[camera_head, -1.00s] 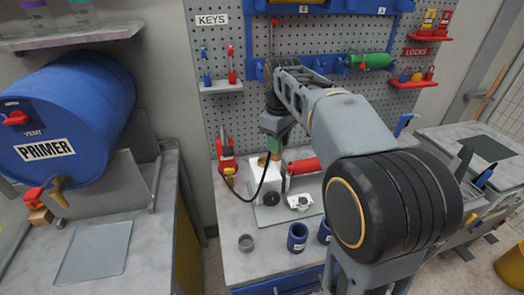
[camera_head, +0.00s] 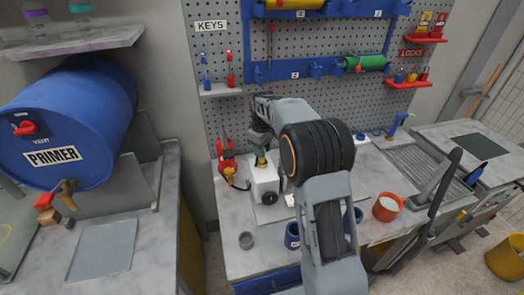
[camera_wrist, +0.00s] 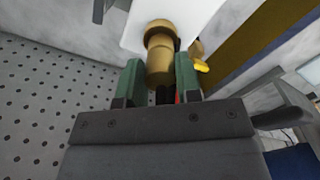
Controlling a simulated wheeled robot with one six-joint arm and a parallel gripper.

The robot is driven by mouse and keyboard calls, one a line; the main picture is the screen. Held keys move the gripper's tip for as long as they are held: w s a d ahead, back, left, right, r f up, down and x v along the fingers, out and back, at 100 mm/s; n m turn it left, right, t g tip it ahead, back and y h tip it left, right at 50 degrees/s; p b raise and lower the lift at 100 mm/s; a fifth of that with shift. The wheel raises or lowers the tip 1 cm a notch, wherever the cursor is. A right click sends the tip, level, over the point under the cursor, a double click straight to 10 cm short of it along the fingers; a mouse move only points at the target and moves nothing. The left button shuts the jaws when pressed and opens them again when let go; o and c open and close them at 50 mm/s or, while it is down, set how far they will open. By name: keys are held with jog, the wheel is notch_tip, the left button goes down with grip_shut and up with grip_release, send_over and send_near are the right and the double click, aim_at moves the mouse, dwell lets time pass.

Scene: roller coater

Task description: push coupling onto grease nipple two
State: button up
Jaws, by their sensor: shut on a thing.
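My gripper (camera_wrist: 160,82) has two green fingers closed on a brass cylindrical piece, which I take to be the coupling (camera_wrist: 160,68). A wider brass collar (camera_wrist: 159,30) shows at its far end, against a white housing (camera_wrist: 125,35). In the head view, my gripper (camera_head: 261,147) is over the white housing (camera_head: 264,181), which has a black round knob on its front. Brass shows between gripper and housing. I cannot make out a separate grease nipple, nor whether the coupling is seated. A black and red bit shows behind the fingers.
A red tool (camera_head: 227,160) stands left of the housing. The pegboard (camera_head: 232,120) rises close behind. My arm hides the bench right of the housing.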

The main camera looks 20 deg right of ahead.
jog(key=shift+s+f, duration=0.25)
jog(key=shift+f, duration=0.55)
grip_shut()
jog(key=o, duration=0.5)
grip_release()
jog(key=shift+o, duration=1)
jog(key=shift+w+f, duration=0.1)
jog(key=shift+w, duration=0.05)
jog(key=shift+o, duration=1.3)
jog(key=shift+r, duration=0.2)
jog(key=shift+r, duration=0.1)
